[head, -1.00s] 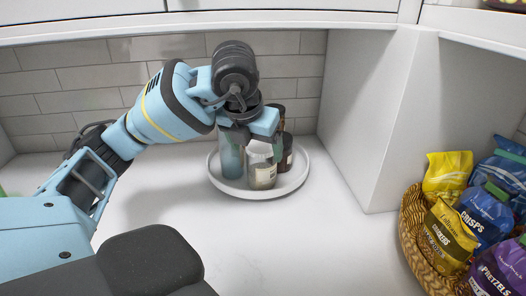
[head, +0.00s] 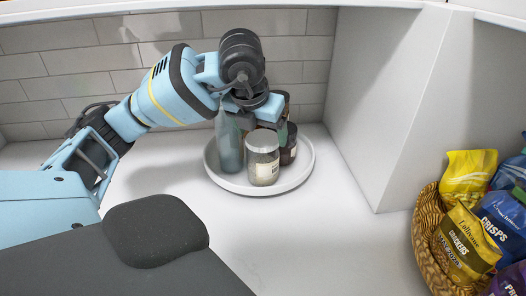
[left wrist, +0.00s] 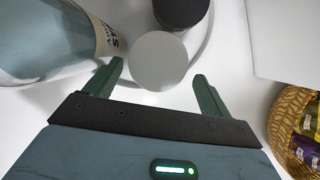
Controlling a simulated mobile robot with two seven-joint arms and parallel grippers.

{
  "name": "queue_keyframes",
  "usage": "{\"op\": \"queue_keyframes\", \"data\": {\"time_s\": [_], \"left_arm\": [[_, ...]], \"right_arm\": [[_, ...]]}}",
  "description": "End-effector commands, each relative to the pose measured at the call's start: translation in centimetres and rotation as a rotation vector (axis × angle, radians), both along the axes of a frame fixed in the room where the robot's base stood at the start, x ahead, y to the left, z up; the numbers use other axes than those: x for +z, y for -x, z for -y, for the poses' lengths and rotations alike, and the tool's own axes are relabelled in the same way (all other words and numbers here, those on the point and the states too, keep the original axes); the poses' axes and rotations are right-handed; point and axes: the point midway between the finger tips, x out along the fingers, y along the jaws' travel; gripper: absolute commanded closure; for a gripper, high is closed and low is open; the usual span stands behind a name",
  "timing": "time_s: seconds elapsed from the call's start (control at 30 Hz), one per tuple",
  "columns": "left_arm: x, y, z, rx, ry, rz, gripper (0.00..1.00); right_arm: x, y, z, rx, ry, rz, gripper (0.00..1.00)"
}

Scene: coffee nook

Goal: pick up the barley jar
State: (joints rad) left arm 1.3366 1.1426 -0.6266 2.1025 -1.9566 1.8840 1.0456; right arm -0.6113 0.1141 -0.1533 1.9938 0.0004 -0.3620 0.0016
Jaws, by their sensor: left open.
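A clear glass jar with a grey lid, pale contents and a label (head: 263,160) stands upright at the front of a round white tray (head: 222,184). It looks like the barley jar, but I cannot read its label. My left gripper (head: 262,123) is open, above and slightly behind the jar in the head view. In the left wrist view a pale round lid (left wrist: 160,58), apparently this jar's, lies between and beyond the open fingers (left wrist: 158,73). I see no grip on it. My right gripper is not in view.
A blue bottle (head: 229,148) stands left of the jar, close to it. A dark jar (head: 289,148) stands right and behind; another is partly hidden by my gripper. A white wall panel (head: 385,120) and a snack basket (head: 424,235) are at right. The front counter is clear.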

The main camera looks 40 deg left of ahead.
Motion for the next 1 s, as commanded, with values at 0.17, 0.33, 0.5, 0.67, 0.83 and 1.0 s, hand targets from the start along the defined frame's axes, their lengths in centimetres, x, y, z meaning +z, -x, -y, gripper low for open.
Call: {"op": "queue_keyframes", "data": {"time_s": [0.17,0.33,0.5,0.67,0.83,1.0], "left_arm": [[-0.4,-0.2,-0.2,0.001,-0.001,0.0,0.17],[-2.6,-0.8,-0.7,0.002,-0.002,-0.003,0.17],[-4.4,-1.5,-0.9,0.002,-0.001,0.0,0.17],[-4.9,-1.7,-1.0,0.001,0.0,0.002,0.17],[-4.8,-1.7,-1.0,0.001,0.0,0.002,0.2],[-4.8,-1.7,-1.0,0.0,-0.001,0.002,0.42]], "right_arm": [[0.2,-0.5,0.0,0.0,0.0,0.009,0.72],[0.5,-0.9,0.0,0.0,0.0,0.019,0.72],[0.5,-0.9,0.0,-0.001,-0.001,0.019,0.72],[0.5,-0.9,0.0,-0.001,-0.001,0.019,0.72],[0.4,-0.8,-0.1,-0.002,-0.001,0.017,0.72],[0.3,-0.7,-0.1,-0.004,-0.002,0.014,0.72]]}}
